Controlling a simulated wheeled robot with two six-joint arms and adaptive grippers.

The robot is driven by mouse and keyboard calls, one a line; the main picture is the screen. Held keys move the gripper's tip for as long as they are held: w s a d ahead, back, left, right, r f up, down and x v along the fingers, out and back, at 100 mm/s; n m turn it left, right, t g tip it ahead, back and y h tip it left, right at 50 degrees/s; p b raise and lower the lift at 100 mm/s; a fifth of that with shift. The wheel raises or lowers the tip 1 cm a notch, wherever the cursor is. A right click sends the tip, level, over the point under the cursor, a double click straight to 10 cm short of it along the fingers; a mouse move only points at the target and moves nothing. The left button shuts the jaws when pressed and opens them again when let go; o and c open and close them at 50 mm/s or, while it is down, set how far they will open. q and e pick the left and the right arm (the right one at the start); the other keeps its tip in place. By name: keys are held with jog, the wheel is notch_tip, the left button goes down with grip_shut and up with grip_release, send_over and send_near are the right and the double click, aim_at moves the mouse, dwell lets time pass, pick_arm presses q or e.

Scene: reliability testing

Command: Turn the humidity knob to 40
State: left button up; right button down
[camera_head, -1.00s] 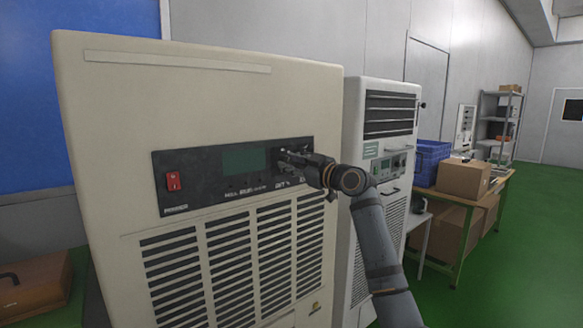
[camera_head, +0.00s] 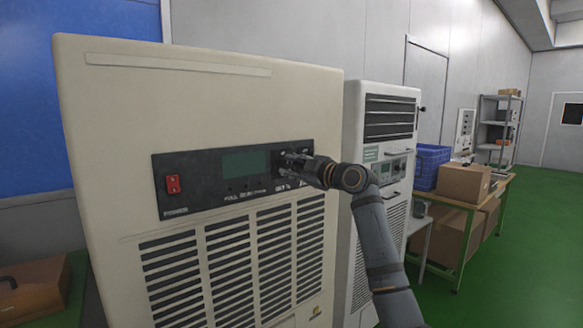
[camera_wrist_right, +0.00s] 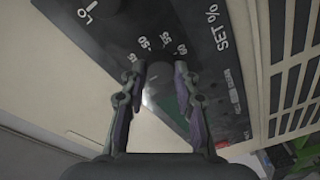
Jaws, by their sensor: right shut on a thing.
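The beige cabinet (camera_head: 200,100) has a dark control panel (camera_head: 205,205) with a grey-green display (camera_head: 246,163). My right gripper (camera_head: 286,161) is at the panel's right end, its fingers against the panel. In the right wrist view its two fingers (camera_wrist_right: 159,70) straddle the humidity knob, and it is shut on it. The knob is dark and barely distinguishable, and its pointer cannot be read. Near the fingertips the printed scale (camera_wrist_right: 160,44) shows what look like 45, 50, 55 and 60, with "SET %" (camera_wrist_right: 215,28) beside it. My left gripper is not in view.
A red power switch (camera_head: 173,184) is at the panel's left end. A white cabinet (camera_head: 395,135) stands close on the right, behind my arm. A table with a blue crate (camera_head: 428,165) and a cardboard box (camera_head: 464,182) is farther right. Green floor is open at the right.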

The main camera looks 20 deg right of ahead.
dwell(0.3)
jog(key=c, duration=1)
grip_release()
jog(key=shift+s, duration=0.1)
jog(key=v, duration=1.2)
